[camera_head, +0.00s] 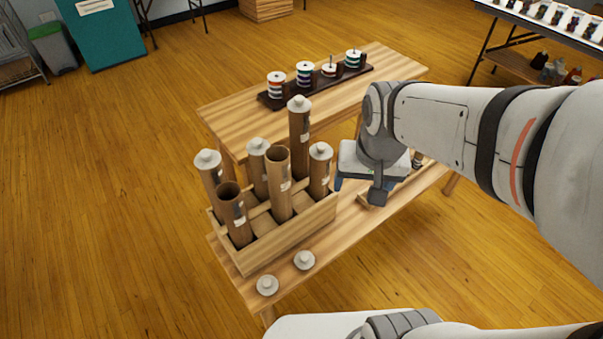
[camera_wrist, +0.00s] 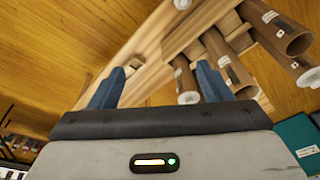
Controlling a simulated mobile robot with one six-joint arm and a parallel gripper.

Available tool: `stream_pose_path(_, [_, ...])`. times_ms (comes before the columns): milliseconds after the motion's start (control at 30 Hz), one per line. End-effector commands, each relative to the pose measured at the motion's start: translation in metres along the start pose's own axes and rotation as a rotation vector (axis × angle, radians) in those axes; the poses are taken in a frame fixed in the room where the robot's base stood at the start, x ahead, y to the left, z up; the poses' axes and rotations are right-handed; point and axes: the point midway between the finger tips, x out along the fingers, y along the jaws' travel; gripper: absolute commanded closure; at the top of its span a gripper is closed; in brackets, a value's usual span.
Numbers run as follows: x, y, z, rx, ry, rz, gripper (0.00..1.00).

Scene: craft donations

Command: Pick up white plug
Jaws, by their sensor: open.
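Two loose white plugs lie on the near end of the wooden bench, one at the front edge (camera_head: 267,285) and one just right of it (camera_head: 304,260). Several more white plugs cap upright brown tubes in a wooden crate (camera_head: 292,240); two tubes, one at the front (camera_head: 230,205) and one in the middle (camera_head: 278,180), are open at the top. My gripper (camera_wrist: 160,84) is open and empty, its blue fingers apart. In the head view it hangs over the bench, right of the crate and away from the loose plugs; its fingertips are partly hidden there.
A second wooden table (camera_head: 400,68) behind holds a dark rack (camera_head: 315,88) with several spools. In the wrist view, capped and open tubes (camera_wrist: 285,38) show beyond my right finger. Bare bench surrounds the two loose plugs. A teal bin stands at the far left.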

Motion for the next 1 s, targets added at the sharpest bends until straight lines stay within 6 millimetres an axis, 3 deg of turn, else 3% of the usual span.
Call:
stream_pose_path(33, [0.047, -0.005, 0.002, 0.021, -0.021, 0.001, 0.28])
stream_pose_path(333, [0.206, -0.040, -0.005, 0.183, -0.101, 0.018, 0.28])
stream_pose_path(600, [0.345, -0.072, 0.003, 0.317, -0.161, 0.053, 0.28])
stream_pose_path(700, [0.380, -0.080, 0.006, 0.354, -0.174, 0.064, 0.28])
stream_pose_path(800, [0.403, -0.086, 0.009, 0.380, -0.183, 0.072, 0.28])
stream_pose_path(1000, [0.423, -0.089, 0.012, 0.400, -0.189, 0.079, 0.28])
